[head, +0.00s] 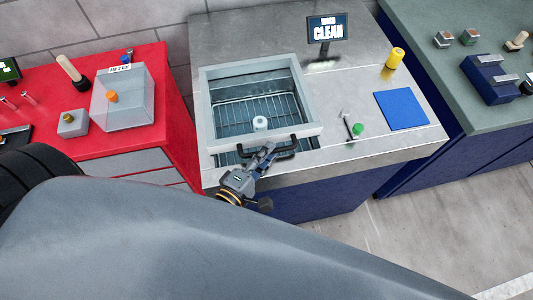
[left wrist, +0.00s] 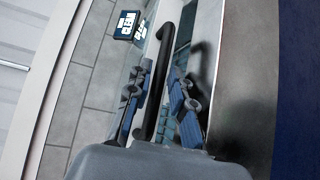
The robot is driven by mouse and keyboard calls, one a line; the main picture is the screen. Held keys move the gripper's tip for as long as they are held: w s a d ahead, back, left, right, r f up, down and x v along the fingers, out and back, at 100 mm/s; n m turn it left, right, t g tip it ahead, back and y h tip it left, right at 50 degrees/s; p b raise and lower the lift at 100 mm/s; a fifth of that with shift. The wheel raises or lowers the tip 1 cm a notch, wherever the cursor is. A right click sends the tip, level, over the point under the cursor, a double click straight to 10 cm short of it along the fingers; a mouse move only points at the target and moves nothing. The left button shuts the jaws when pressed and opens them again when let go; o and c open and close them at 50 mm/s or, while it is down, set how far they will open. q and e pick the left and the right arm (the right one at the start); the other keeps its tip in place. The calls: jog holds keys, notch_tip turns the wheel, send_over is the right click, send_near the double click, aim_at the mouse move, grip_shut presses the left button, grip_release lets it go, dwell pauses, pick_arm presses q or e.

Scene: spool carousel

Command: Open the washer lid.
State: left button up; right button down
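The washer is set in a steel counter (head: 380,160). Its lid (head: 222,142) is a pale frame around a clear pane. A strip of the dark tank shows below the lid's front edge, so the lid looks slightly raised. Through the pane I see a wire basket and a white spool (head: 260,123). A black bar handle (head: 288,149) is on the lid's front. My left gripper (head: 267,152) is at this handle. My right gripper is out of view.
A sign (head: 327,28) stands behind the washer. A blue mat (head: 401,109), a yellow cylinder (head: 394,58) and a green-knobbed lever (head: 357,129) are to its right. A red bench (head: 150,150) with a clear box (head: 123,97) adjoins on the left.

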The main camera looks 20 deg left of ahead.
pick_arm(q)
jog(key=v, duration=1.2)
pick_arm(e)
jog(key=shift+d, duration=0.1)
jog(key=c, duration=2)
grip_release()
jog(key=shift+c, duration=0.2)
